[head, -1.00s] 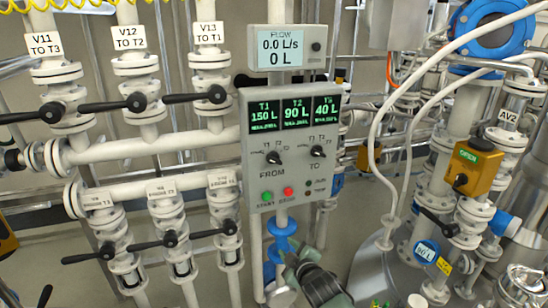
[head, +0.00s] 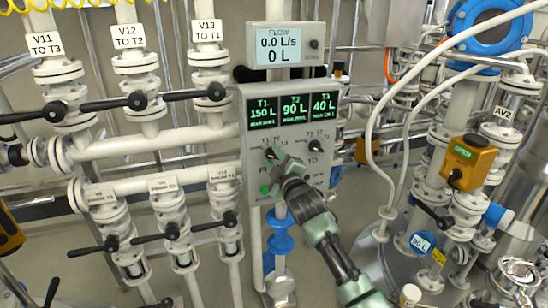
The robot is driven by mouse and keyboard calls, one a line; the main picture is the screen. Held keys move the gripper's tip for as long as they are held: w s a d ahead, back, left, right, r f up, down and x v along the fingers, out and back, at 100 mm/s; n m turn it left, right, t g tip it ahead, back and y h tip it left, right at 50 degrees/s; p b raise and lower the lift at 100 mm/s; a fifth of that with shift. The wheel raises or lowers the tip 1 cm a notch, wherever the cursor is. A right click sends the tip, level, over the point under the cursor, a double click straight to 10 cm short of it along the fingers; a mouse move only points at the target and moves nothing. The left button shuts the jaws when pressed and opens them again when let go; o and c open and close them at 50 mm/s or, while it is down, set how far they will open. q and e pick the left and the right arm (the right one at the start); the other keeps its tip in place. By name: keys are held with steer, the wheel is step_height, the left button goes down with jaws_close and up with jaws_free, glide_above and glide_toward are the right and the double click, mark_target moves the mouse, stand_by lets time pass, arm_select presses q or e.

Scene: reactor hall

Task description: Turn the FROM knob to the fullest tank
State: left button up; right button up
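The grey control panel (head: 252,128) stands in the middle of the head view. Its screens read T1 150 L (head: 263,112), T2 90 L (head: 294,110) and T3 40 L (head: 324,107). The black FROM knob (head: 270,153) is at the panel's left; its pointer direction is hard to make out. The black TO knob (head: 315,146) is to its right. My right gripper (head: 276,158) is at the FROM knob, its fingertips around or just in front of it. Whether they grip it I cannot tell. It hides the FROM label and the red button. My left gripper is not in view.
A flow display (head: 279,45) above the panel reads 0.0 L/s and 0 L. The green button (head: 265,190) is just left of my gripper. White pipes with black-handled valves (head: 128,103) fill the left. A white hose (head: 376,130) and an orange-yellow box (head: 468,163) are at the right.

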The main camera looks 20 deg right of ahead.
steer(key=shift+w, duration=0.2)
jaws_close()
